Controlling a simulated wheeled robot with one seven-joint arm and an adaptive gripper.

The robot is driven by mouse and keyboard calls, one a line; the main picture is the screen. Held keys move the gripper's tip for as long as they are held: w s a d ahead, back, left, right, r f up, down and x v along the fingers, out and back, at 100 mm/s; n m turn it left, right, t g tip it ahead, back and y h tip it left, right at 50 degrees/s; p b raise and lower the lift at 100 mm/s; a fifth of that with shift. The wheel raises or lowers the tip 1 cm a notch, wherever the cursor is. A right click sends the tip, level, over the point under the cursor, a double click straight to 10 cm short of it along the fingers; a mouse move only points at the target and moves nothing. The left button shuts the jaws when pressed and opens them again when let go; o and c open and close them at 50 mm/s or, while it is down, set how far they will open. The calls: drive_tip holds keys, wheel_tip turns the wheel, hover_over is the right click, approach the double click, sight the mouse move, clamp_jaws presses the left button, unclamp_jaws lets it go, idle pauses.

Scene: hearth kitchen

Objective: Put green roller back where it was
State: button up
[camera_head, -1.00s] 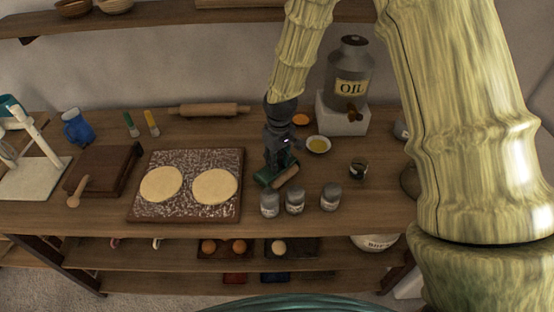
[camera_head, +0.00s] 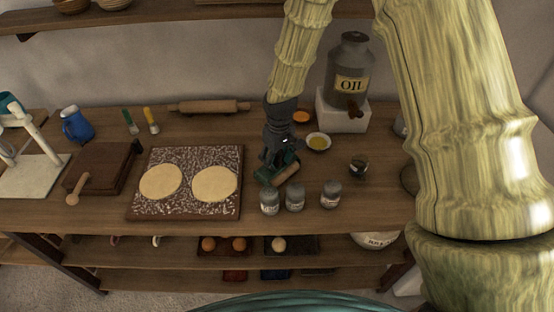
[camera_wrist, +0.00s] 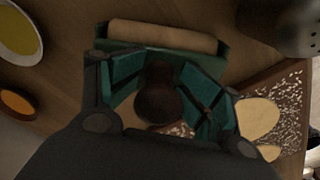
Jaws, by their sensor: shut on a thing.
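The green roller (camera_head: 286,172) has a pale wooden cylinder in a green frame. It is at the table's middle, behind the small grey jars and right of the dough board. I cannot tell whether it touches the table or hangs just above it. In the wrist view its wooden cylinder (camera_wrist: 162,36) lies across the top, just beyond the fingers. My gripper (camera_head: 278,158) points down at the roller and is shut on its dark rounded handle (camera_wrist: 158,103). In the wrist view my gripper (camera_wrist: 160,95) has green-padded fingers on both sides of the handle.
Several grey jars (camera_head: 295,198) stand close in front of the roller. The dough board (camera_head: 190,207) with two dough rounds is to the left. A yellow bowl (camera_head: 318,142), an orange dish (camera_head: 301,117), a dark jar (camera_head: 358,168) and the oil can (camera_head: 350,65) stand right and behind.

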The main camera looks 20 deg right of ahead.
drive_tip(key=shift+w+r, duration=0.1)
drive_tip(key=shift+r, duration=0.6)
drive_tip(key=r+b, duration=0.1)
drive_tip(key=r, duration=0.2)
drive_tip(key=r+b, duration=0.1)
drive_tip(key=r, duration=0.7)
drive_tip(key=shift+s+d+r+b, duration=0.15)
drive_tip(key=shift+s+r+b, duration=0.15)
drive_tip(key=shift+b, duration=0.1)
drive_tip(key=shift+r, duration=0.1)
